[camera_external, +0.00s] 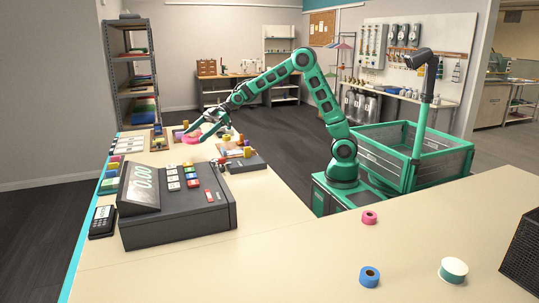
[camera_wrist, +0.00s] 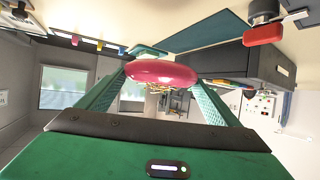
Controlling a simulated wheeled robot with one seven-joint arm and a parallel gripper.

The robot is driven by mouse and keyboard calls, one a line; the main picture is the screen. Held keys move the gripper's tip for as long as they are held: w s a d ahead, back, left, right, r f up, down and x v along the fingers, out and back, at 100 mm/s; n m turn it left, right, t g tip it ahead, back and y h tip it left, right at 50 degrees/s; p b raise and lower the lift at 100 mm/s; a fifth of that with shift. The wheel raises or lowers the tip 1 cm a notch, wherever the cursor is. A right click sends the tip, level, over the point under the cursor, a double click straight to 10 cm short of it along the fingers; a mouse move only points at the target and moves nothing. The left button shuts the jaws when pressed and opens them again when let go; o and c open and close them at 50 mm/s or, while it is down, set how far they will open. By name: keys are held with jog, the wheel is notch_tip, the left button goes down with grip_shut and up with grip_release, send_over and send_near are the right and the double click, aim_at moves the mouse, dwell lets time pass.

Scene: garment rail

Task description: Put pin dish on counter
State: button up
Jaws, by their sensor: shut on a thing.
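The pin dish (camera_wrist: 160,72) is a round, glossy magenta dish with gold-coloured pins showing at its lower side in the wrist view. My gripper (camera_wrist: 162,78) is shut on it, with one green finger on each side. In the external view the pink dish (camera_external: 189,137) shows small at the end of my arm, over the far part of the counter (camera_external: 270,195). The gap between dish and counter is too small to tell there.
The cash register (camera_external: 175,200) and card terminal (camera_external: 102,221) stand on the counter's left. Several colourful small items crowd around the dish. A pink roll (camera_external: 369,217), blue roll (camera_external: 369,276) and green-white roll (camera_external: 453,270) lie on the near counter, which has free room.

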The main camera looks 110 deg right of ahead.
send_over(192, 155)
jog(key=f, duration=0.7)
jog(key=shift+a, duration=0.2)
jog(key=shift+f, duration=1.95)
jog(key=shift+f, duration=0.15)
jog(key=o, duration=1)
